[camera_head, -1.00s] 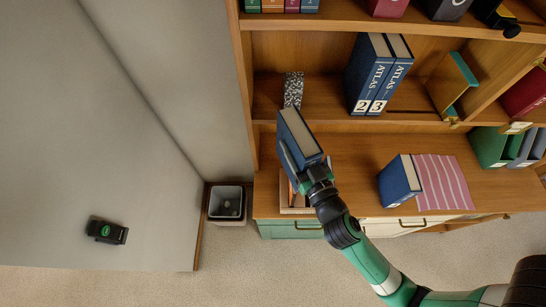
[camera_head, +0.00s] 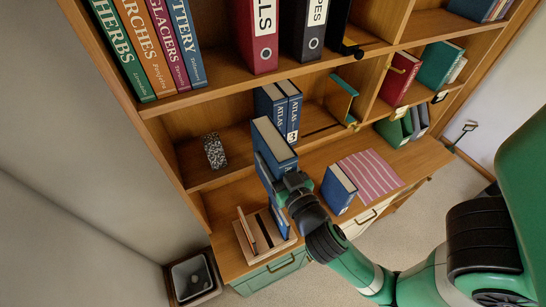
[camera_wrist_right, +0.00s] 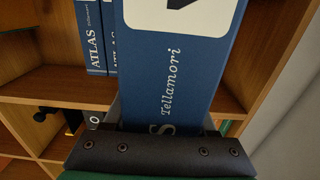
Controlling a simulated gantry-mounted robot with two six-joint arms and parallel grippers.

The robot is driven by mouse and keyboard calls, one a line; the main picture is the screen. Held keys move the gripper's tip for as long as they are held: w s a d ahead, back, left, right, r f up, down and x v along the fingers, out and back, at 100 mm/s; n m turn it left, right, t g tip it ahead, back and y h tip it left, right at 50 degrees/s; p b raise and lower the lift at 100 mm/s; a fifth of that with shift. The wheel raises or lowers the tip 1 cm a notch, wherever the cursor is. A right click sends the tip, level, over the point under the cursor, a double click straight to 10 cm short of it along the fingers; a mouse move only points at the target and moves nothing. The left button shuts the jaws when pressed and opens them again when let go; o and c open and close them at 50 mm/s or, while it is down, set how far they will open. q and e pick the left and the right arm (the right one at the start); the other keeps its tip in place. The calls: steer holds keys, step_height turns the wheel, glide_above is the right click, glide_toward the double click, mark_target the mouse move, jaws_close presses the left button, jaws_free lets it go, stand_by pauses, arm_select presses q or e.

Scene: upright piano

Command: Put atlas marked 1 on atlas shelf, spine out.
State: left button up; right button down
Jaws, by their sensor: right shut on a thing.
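My right gripper (camera_head: 280,182) is shut on a thick blue atlas (camera_head: 270,145) and holds it upright, slightly tilted, in front of the atlas shelf (camera_head: 238,170). In the right wrist view the held atlas (camera_wrist_right: 180,70) shows its blue spine with "Tellamori" and a white label; the numeral is cut off. Two blue atlases (camera_head: 285,108) stand spine out on the shelf, behind and right of the held one. Another blue book (camera_head: 338,190) stands on the desk by a pink striped cloth (camera_head: 370,177). My left gripper is not in view.
A speckled block (camera_head: 214,150) stands at the shelf's left, with bare shelf between it and the atlases. A green-edged bookend (camera_head: 343,97) is right of the atlases. A wooden holder (camera_head: 270,237) is on the desk below. A bin (camera_head: 191,277) is on the floor.

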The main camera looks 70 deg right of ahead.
steer(key=b+x, duration=0.1)
steer(key=x, duration=1.8)
steer(key=shift+d, duration=0.25)
steer(key=shift+w+f+b, duration=0.1)
steer(key=shift+f+b, duration=0.55)
steer(key=shift+b, duration=0.15)
steer(key=shift+c, duration=1.5)
jaws_free()
steer(key=shift+o, duration=0.9)
steer(key=b+v, duration=0.1)
steer(key=v, duration=1)
steer(key=shift+a, duration=0.25)
